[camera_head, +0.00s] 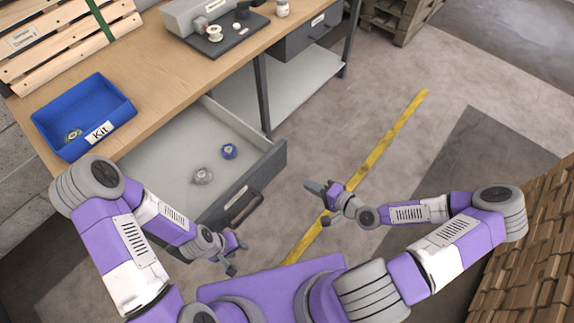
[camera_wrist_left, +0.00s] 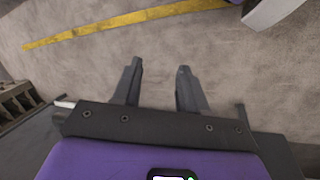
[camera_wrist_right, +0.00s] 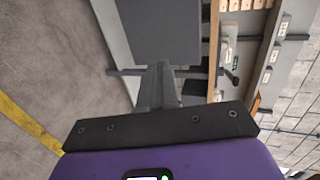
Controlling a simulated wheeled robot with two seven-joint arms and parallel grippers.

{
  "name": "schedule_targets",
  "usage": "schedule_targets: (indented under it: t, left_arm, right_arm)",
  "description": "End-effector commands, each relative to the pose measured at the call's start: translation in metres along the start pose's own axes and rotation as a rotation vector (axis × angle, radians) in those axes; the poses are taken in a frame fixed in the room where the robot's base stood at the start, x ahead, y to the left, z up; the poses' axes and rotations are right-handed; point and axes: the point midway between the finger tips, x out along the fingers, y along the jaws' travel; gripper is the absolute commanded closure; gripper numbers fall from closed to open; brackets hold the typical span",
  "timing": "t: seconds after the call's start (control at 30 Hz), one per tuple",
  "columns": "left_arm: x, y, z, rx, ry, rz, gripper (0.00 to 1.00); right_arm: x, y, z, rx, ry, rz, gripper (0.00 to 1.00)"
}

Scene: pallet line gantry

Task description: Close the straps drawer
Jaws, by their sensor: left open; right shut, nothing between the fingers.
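The straps drawer (camera_head: 266,170) is pulled out from under the workbench. Its grey front carries a dark handle (camera_head: 245,208) and a label too small to read. A grey roll (camera_head: 203,175) and a blue roll (camera_head: 229,151) lie inside. My left gripper (camera_head: 238,257) is open and empty, apart from the drawer and in front of its handle; its fingers also show over bare floor in the left wrist view (camera_wrist_left: 159,68). My right gripper (camera_head: 308,186) is shut and empty, to the right of the drawer front and apart from it. It also shows in the right wrist view (camera_wrist_right: 158,70).
A blue kit bin (camera_head: 110,128) and slatted wood (camera_head: 65,45) stand on the workbench (camera_head: 165,75). Another drawer (camera_head: 310,32) is shut at the far end. A bench leg (camera_head: 262,95) stands behind the open drawer. Brown stacked material (camera_head: 535,240) is at right. The floor is clear around the yellow line (camera_head: 385,140).

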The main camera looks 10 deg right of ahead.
Motion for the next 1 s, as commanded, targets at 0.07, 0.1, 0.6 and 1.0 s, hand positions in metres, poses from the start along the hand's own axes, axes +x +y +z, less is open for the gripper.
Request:
schedule_targets:
  t: [0.07,0.1,0.6,1.0]
  left_arm:
    - [0.003,-0.001,0.000,0.000,0.000,0.000,0.57]
    - [0.003,-0.001,0.000,0.000,0.000,0.000,0.57]
    - [0.018,-0.007,-0.001,0.000,0.000,0.000,0.57]
    - [0.030,-0.011,-0.001,0.000,0.000,0.000,0.57]
  right_arm:
    - [-0.004,-0.001,-0.007,0.003,0.022,-0.023,1.00]
    - [-0.005,-0.002,-0.009,0.003,0.026,-0.031,1.00]
    - [0.061,-0.004,-0.010,0.000,0.024,-0.036,1.00]
    - [0.123,-0.015,-0.012,0.000,0.027,-0.034,1.00]
